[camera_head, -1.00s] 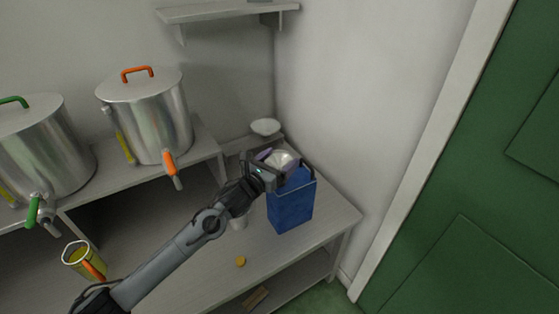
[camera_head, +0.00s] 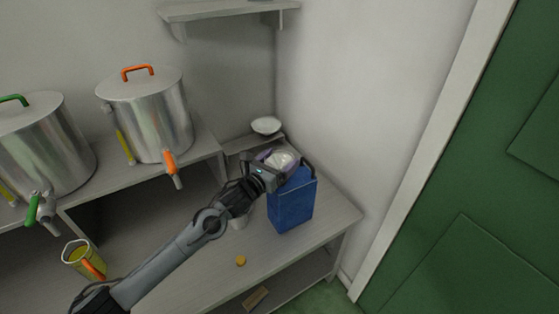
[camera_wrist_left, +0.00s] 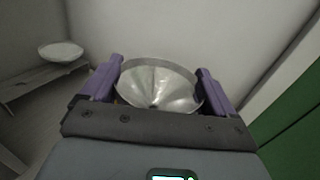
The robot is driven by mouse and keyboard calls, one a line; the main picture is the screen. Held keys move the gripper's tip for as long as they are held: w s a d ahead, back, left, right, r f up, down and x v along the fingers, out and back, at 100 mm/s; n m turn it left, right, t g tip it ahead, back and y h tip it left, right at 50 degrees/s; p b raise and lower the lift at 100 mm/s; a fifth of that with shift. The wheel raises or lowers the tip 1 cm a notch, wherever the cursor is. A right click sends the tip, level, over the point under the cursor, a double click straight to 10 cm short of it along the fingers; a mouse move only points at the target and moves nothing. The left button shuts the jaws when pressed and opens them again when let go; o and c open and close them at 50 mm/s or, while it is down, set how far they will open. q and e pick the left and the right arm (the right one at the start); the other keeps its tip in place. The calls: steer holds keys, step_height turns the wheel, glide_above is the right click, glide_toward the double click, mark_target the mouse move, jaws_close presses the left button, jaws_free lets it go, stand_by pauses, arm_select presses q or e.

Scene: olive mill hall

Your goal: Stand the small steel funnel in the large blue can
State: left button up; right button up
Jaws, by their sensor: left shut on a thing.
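The small steel funnel (camera_wrist_left: 158,84) is between the purple fingers of my left gripper (camera_wrist_left: 159,88), which is shut on it. In the head view the funnel (camera_head: 282,160) shows as a pale bowl at the gripper (camera_head: 277,163), over the top of the large blue can (camera_head: 292,205). The blue can stands upright on the table at the right, with a dark blue handle on top. The gripper hides part of the can's top, so I cannot tell whether the funnel's spout is in its mouth. My right gripper is in neither view.
Another steel funnel (camera_head: 266,125) lies on the low shelf behind. Two steel tanks (camera_head: 150,115) stand on the raised bench at left. The wall is close behind the can.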

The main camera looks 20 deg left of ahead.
arm_select(q)
steer(key=shift+f+b, duration=0.8)
steer(key=shift+f, duration=0.4)
steer(key=o, duration=1)
steer(key=shift+c, duration=0.2)
steer(key=shift+s+a+p, duration=0.15)
steer(key=shift+s+p, duration=0.15)
steer(key=shift+s, duration=0.25)
steer(key=p+v, duration=0.2)
steer(key=v, duration=0.7)
steer(key=shift+s, duration=0.35)
steer(key=shift+s+r, duration=0.1)
